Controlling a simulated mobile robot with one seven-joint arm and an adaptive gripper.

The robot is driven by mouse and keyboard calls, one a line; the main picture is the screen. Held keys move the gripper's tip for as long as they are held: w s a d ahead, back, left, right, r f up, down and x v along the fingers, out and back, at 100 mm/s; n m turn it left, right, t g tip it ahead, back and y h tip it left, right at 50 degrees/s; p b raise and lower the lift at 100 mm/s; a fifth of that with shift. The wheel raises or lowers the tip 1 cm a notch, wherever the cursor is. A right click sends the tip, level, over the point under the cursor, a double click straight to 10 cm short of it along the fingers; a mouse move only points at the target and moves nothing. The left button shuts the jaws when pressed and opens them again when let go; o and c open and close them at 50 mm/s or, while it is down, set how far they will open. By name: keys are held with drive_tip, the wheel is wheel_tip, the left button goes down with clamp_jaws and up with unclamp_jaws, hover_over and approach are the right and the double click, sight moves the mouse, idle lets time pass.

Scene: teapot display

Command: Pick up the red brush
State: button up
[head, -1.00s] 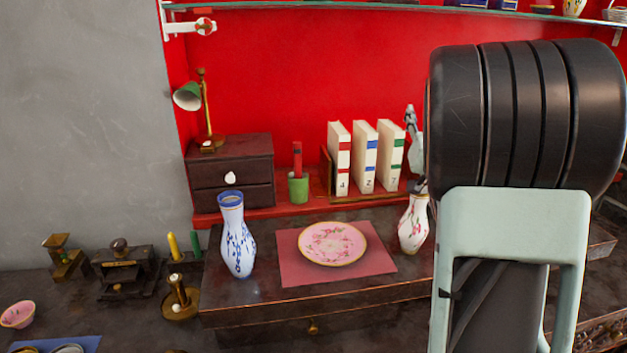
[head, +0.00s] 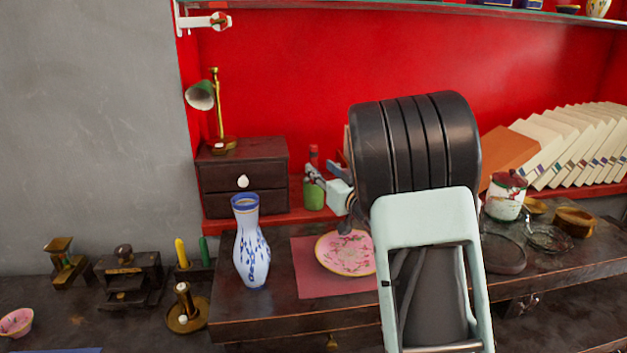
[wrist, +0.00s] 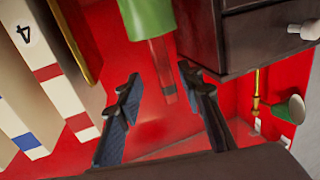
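The red brush (head: 313,157) stands in a green cup (head: 314,195) on the red ledge, beside the dark drawer box. In the wrist view, which is upside down, the brush (wrist: 163,65) hangs below the cup (wrist: 147,17) with its dark end lowest. My gripper (wrist: 160,82) is open, with one finger on each side of the brush in that picture. Whether they touch it cannot be told. In the head view my arm hides part of the gripper, which is close to the cup.
The dark drawer box (head: 244,172) is close to one finger, with a lamp (head: 212,105) on it. White books (wrist: 50,85) stand on the other side. A blue-white vase (head: 251,245) and a pink plate (head: 343,252) stand in front.

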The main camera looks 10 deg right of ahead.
sight(315, 164)
drive_tip(key=x, duration=0.4)
drive_tip(key=shift+w+a, duration=0.3)
drive_tip(key=shift+a, duration=0.05)
drive_tip(key=shift+c, duration=0.5)
clamp_jaws()
